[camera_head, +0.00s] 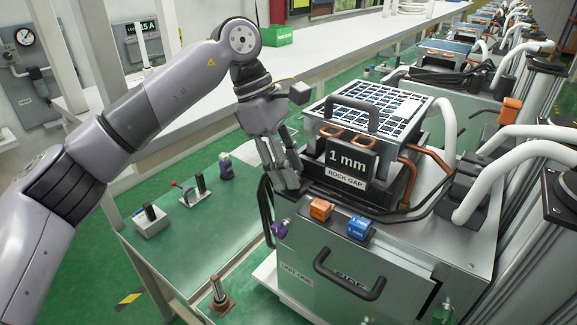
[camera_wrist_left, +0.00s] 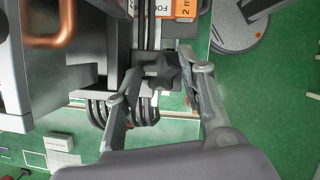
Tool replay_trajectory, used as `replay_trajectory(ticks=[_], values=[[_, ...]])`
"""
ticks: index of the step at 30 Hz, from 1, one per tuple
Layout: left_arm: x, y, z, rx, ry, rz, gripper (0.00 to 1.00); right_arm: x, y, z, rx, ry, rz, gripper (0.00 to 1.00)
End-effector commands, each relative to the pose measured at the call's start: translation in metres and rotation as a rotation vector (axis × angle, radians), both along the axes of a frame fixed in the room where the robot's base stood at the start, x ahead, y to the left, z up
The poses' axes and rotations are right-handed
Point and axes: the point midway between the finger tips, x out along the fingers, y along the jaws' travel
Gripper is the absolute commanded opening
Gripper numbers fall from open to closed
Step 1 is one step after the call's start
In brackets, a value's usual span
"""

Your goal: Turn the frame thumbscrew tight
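The thumbscrew (camera_wrist_left: 161,71), a dark star-shaped knob, shows in the left wrist view at the side of the sieve frame. My left gripper (camera_wrist_left: 163,78) has one finger on each side of the knob, spread apart; I cannot tell whether either touches it. In the head view my left gripper (camera_head: 290,180) points down at the near left corner of the sieve unit, and the knob is hidden there. The sieve unit has a grid-patterned top (camera_head: 375,108) and a black sign (camera_head: 350,160) reading "1 mm ROCK GAP". My right gripper is not in view.
An orange block (camera_head: 320,209) and a blue block (camera_head: 359,228) sit on the cabinet (camera_head: 340,285) in front of the unit. Copper pipes (camera_head: 405,180) and white hoses (camera_head: 500,150) crowd its right side. A green side table (camera_head: 190,235) holds small items to the left.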

Motion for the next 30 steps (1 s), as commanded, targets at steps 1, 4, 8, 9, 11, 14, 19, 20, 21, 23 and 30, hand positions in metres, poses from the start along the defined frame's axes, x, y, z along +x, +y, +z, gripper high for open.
replay_trajectory(ticks=[1,4,8,9,11,14,19,20,21,23,30], values=[[0.000,0.000,-0.001,0.000,0.001,0.001,0.42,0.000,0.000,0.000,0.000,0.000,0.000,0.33],[0.000,0.000,-0.001,0.002,0.002,0.001,0.49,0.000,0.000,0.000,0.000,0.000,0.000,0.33],[0.000,0.000,-0.002,0.002,0.002,0.001,0.50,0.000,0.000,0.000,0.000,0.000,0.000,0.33],[0.000,0.000,-0.002,0.002,0.002,0.002,0.50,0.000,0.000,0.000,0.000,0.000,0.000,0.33],[0.000,0.000,-0.002,0.002,0.002,0.002,0.50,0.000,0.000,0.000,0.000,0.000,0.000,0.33],[0.000,0.000,-0.002,0.002,0.002,0.002,0.50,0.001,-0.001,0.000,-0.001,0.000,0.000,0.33],[0.000,0.000,-0.002,0.002,0.003,0.002,0.50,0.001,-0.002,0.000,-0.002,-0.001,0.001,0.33],[0.000,0.000,-0.002,0.002,0.003,0.003,0.50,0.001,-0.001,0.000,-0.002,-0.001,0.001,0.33],[0.000,0.000,-0.002,0.002,0.003,0.006,0.50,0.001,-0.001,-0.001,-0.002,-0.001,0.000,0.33],[0.000,0.000,-0.003,0.002,0.003,0.018,0.50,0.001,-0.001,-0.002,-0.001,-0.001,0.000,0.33],[-0.002,0.001,-0.005,0.002,0.002,0.182,0.50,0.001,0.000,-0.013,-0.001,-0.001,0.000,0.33]])
